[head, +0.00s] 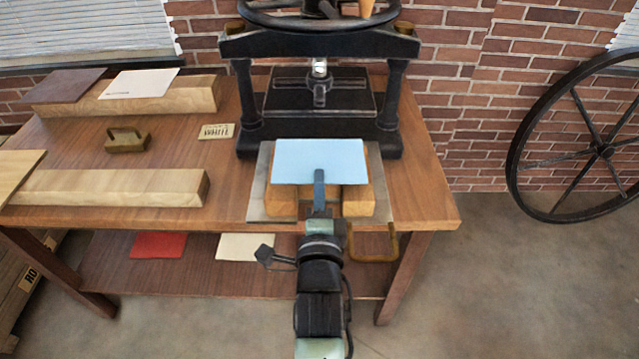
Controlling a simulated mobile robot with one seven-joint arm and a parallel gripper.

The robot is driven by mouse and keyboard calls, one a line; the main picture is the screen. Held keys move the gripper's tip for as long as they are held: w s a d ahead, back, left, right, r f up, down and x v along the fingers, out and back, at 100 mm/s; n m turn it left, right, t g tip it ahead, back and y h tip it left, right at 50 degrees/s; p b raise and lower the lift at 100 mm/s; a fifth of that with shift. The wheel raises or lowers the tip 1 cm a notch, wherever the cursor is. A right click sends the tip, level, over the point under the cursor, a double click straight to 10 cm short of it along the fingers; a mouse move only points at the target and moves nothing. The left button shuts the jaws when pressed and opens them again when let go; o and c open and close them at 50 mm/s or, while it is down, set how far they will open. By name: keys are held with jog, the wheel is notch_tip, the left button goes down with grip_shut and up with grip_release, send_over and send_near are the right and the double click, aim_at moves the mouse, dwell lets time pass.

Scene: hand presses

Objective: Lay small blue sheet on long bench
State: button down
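The small blue sheet (318,158) lies flat across light wooden blocks (357,201) on a grey plate in front of the black press. My gripper (319,177) reaches in from the front, with one finger over the middle of the sheet's near edge. Any finger under the sheet is hidden, so I cannot tell whether it grips. The brown wooden table (160,225) carries the press. Two long pale wooden beams, one at the front (115,188) and one at the back (185,98), lie on its left part. I cannot tell which of these is the long bench.
A brown sheet (65,85) and a white sheet (140,83) lie on the back beam. A brass-coloured handled block (127,141) and a small label plate (216,131) sit between the beams. The black press (318,95) stands behind the blue sheet. The lower shelf holds red (159,245) and cream (245,247) sheets.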

jog(key=s+r+p, duration=0.3)
jog(key=s+p, duration=0.4)
jog(key=s, duration=1.5)
dwell(0.9)
dwell(0.4)
notch_tip(320, 180, down, 7)
jog(key=w+p, duration=0.2)
jog(key=p, duration=0.4)
jog(key=shift+f, duration=0.2)
jog(key=shift+a, duration=0.1)
dwell(0.5)
